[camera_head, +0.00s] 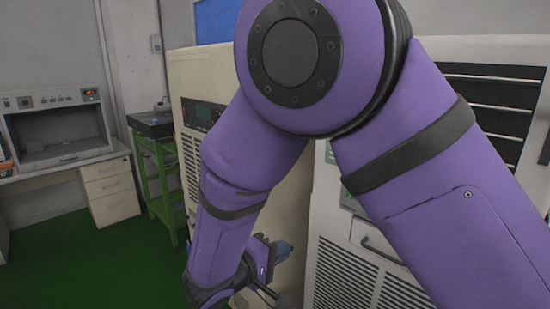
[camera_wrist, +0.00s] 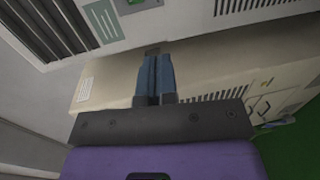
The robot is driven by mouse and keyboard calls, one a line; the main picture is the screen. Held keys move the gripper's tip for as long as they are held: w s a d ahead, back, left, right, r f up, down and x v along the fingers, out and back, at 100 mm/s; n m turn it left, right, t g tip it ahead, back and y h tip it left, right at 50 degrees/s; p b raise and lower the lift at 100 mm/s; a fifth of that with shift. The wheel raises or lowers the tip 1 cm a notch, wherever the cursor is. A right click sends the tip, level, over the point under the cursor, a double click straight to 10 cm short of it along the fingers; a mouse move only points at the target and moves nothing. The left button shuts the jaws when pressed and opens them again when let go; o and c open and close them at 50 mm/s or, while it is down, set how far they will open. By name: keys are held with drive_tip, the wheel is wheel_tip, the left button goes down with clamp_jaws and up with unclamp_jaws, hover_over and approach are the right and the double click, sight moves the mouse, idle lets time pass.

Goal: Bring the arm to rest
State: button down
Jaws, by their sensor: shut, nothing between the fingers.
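My purple arm fills much of the head view, bent at the elbow with the forearm reaching down. My gripper (camera_head: 283,250) is low in the middle of the head view, partly hidden behind the wrist. In the wrist view my gripper (camera_wrist: 156,62) shows its two blue fingers side by side, shut and empty. The fingers point toward the beige cabinets, and I cannot tell how far off these are.
A beige cabinet (camera_head: 187,78) and a white vented cabinet (camera_head: 335,262) stand close behind the arm. A green stand (camera_head: 160,180) and a desk with drawers (camera_head: 112,190) are at left. The green floor (camera_head: 90,270) at lower left is clear.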

drive_tip(key=s+d+r+m+g+y, duration=0.25)
drive_tip(key=d+r+g, duration=0.3)
drive_tip(key=d, duration=0.45)
drive_tip(key=s+d+r+m+g+y, duration=0.1)
drive_tip(key=s+d+r+m+g, duration=0.2)
drive_tip(key=d+r, duration=0.5)
drive_tip(key=s+d+r+m+t+y, duration=0.1)
drive_tip(key=s+d+r+y, duration=0.2)
drive_tip(key=s, duration=0.4)
drive_tip(key=s+d+r+m+t+y, duration=0.1)
drive_tip(key=s+d+r+m+y, duration=0.1)
drive_tip(key=s+d+r+y, duration=0.2)
drive_tip(key=shift+s+d+r+t+y, duration=0.15)
drive_tip(key=shift+s+d+t+y, duration=0.4)
drive_tip(key=shift+s+d, duration=1.45)
drive_tip(key=shift+w+d+g, duration=0.1)
drive_tip(key=shift+w+g, duration=0.05)
drive_tip(key=shift+g, duration=0.15)
